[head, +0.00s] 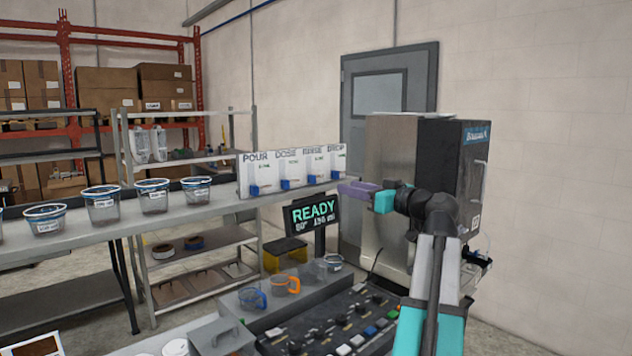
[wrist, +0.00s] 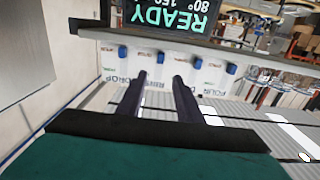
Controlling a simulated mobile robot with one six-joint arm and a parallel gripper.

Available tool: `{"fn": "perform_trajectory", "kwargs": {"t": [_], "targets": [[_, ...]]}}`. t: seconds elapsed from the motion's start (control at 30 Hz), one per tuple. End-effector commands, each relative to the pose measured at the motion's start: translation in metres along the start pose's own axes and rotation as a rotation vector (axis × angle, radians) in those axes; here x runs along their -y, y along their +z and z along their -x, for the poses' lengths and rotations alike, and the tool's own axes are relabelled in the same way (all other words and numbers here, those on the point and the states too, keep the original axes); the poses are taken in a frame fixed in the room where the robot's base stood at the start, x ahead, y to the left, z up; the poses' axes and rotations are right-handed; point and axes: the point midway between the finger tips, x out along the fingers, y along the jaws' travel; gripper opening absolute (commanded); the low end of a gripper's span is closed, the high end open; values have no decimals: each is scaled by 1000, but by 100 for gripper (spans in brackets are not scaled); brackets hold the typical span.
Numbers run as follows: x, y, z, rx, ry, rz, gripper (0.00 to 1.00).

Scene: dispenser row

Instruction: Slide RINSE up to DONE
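The RINSE panel (head: 314,163) is a white upright board in a row on the shelf in the head view, between DOSE (head: 290,162) and DROP (head: 337,160). Its blue slider (head: 311,179) sits low on the panel. Small green marks higher on it are too small to read, so I cannot make out DONE. My gripper (head: 342,188) has purple fingers and is just right of the row. In the upside-down wrist view, my gripper (wrist: 160,77) is open and empty, and the RINSE slider (wrist: 160,57) shows between and beyond the fingertips, apparently apart from them.
A POUR panel (head: 258,173) stands at the row's left. Several clear cups with blue rims, such as one cup (head: 152,196), line the shelf (head: 205,204). A READY display (head: 313,214) stands below. A large steel machine (head: 391,183) is close behind my arm at the right.

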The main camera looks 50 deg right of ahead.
Motion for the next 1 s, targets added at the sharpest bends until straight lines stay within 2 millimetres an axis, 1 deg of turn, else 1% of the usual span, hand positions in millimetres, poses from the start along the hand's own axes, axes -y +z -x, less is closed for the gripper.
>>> {"fn": "perform_trajectory", "kwargs": {"t": [0.17,0.37,1.0], "targets": [[2,0,-6,0,-4,-1,33],[2,-1,-24,0,-5,-1,33],[3,-2,-114,1,-6,-1,33]]}}
